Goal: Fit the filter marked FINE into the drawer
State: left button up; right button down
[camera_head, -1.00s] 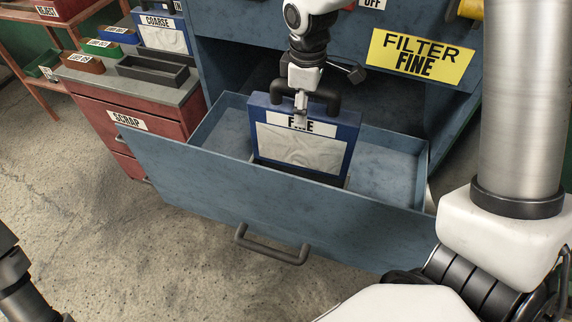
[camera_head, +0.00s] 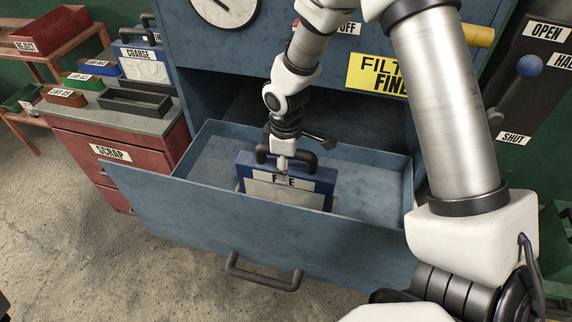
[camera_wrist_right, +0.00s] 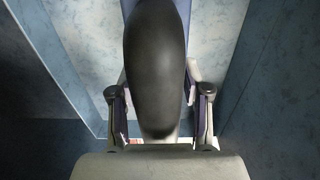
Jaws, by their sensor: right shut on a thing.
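The filter marked FINE (camera_head: 286,188) is a blue-framed block with a pale panel and a dark handle on top. It stands upright inside the open blue drawer (camera_head: 262,232), its lower part hidden behind the drawer front. My right gripper (camera_head: 283,163) is shut on the filter's handle from above. In the right wrist view, the dark handle (camera_wrist_right: 156,70) fills the middle between the two fingers, with the drawer's pale floor behind it. Whether the filter touches the drawer floor cannot be seen. My left gripper is not in view.
A yellow FILTER FINE sign (camera_head: 378,75) is on the cabinet above the drawer. A COARSE filter (camera_head: 147,66) stands on the red SCRAP cabinet (camera_head: 125,150) at left, beside small trays. A lever (camera_head: 520,85) is at right. The drawer has free room right of the filter.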

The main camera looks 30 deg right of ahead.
jog(key=shift+f, duration=0.15)
jog(key=c, duration=0.5)
grip_release()
jog(key=shift+c, duration=0.2)
notch_tip(320, 180, up, 12)
jog(key=shift+r+b, duration=0.15)
jog(key=shift+b, duration=0.2)
